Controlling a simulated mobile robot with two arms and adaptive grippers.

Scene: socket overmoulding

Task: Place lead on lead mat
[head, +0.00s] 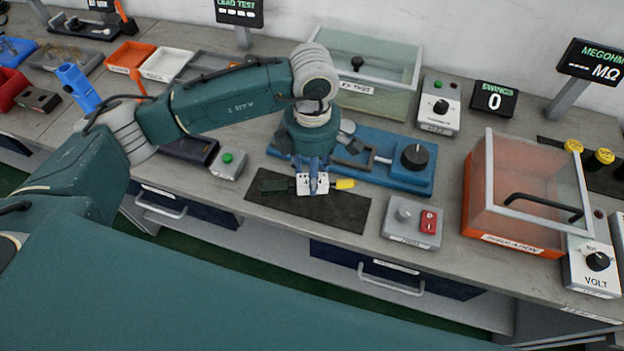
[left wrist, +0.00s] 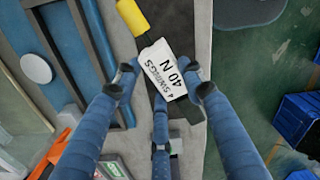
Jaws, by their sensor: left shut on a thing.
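The lead (head: 345,184) has a yellow end, a white label block and a dark end. In the left wrist view its label (left wrist: 170,70) reads "4 SWINGS 40 N". My left gripper (head: 313,186) points down and is shut on the lead; its blue fingers (left wrist: 165,83) stand on both sides of the label. The dark lead mat (head: 335,212) lies at the bench's front edge. My right gripper is not in view.
A blue fixture with a black knob (head: 415,157) stands right behind the mat. A grey switch box with a red button (head: 411,222) is at its right, and a grey box with a green button (head: 229,165) at its left. An orange clear-lidded box (head: 525,190) stands farther right.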

